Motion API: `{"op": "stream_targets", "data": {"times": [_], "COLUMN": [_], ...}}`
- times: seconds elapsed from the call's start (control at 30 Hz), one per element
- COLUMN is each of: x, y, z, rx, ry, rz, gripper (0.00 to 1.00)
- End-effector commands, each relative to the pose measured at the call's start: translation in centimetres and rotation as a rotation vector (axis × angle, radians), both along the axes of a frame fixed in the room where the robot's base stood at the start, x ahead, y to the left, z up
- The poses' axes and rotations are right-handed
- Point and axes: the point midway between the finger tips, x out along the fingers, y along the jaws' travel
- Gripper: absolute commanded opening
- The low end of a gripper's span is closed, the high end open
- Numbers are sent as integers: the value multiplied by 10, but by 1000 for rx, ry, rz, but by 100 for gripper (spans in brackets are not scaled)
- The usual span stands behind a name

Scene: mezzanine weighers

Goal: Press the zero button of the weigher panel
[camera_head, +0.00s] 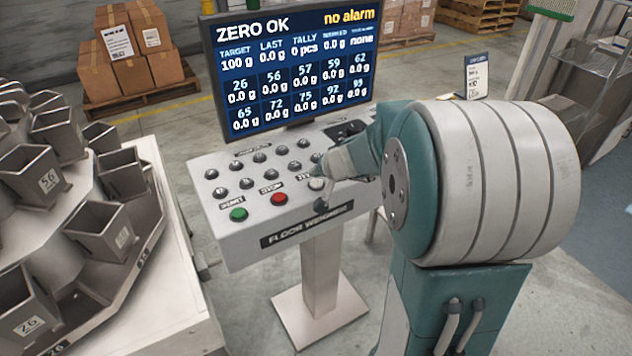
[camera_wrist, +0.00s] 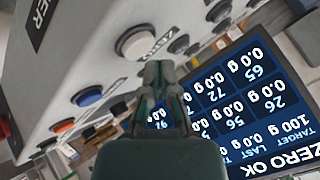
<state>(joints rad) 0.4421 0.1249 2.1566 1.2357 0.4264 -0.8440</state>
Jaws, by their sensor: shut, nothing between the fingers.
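The weigher panel (camera_head: 243,213) is a pale sloped box on a post, marked FLOOR WEIGHER. A large whitish button (camera_head: 317,184) sits right of the red button (camera_head: 279,199) and green button (camera_head: 238,214); its label is partly covered by my gripper. In the wrist view this whitish button (camera_wrist: 137,42) is large and in front of my fingertips. My gripper (camera_head: 328,172) is shut and empty, with its tips (camera_wrist: 158,70) close beside the button; I cannot tell whether they touch. The display (camera_head: 290,65) reads ZERO OK and no alarm.
Rows of small dark buttons (camera_head: 260,157) lie behind the coloured ones. The wrist view also shows a blue button (camera_wrist: 87,97) and an orange one (camera_wrist: 63,126). A multi-bucket weigher (camera_head: 100,235) stands left. Cartons (camera_head: 135,45) stand at the back; open floor lies between.

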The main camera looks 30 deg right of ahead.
Motion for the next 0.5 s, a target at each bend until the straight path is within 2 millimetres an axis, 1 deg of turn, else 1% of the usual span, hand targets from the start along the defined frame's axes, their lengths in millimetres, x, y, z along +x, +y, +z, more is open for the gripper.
{"op": "stream_targets", "data": {"times": [0.27,0.5], "x": [0,0], "y": [0,0], "z": [3,23], "rx": [-1,-2], "ry": [-2,-3], "rz": [1,2], "gripper": [0,0]}}
